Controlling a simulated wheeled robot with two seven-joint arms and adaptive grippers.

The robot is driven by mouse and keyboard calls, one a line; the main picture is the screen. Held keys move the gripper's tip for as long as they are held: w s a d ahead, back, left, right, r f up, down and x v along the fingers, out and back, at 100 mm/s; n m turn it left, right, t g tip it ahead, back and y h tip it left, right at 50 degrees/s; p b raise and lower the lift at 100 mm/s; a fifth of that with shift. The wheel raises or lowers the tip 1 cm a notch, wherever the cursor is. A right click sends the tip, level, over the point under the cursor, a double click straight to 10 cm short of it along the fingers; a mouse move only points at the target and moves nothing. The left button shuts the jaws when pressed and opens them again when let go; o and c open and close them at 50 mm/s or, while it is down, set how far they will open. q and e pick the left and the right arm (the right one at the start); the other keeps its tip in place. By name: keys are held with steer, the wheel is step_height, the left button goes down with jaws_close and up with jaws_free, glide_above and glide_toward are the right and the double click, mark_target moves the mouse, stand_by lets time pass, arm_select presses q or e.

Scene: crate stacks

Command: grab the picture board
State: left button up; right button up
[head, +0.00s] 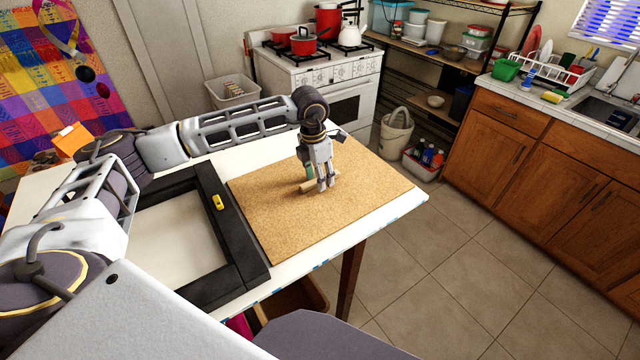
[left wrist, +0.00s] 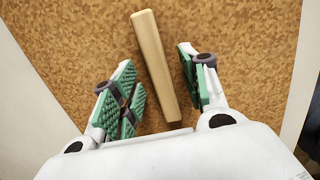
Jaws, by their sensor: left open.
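A flat brown cork-like board (head: 375,195), which looks like the picture board, lies on the white table. A pale wooden bar (head: 306,187) rests on it like a handle. My left gripper (head: 323,186) points down over the board, close to the bar. In the left wrist view the bar (left wrist: 155,62) lies between the open green-padded fingers (left wrist: 163,92), with a gap visible on both sides. The speckled board (left wrist: 240,60) fills the background there. I cannot tell whether the fingertips touch the board. My right gripper is not in view.
A black frame (head: 244,248) lies on the table left of the board, with a small yellow object (head: 218,202) on its edge. The white table (head: 383,217) has a narrow bare strip at its front edge. A stove (head: 340,75) and wooden cabinets (head: 545,150) stand beyond open floor.

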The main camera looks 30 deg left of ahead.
arm_select(q)
steer(key=shift+f, duration=0.1)
steer(key=shift+c, duration=0.4)
jaws_close()
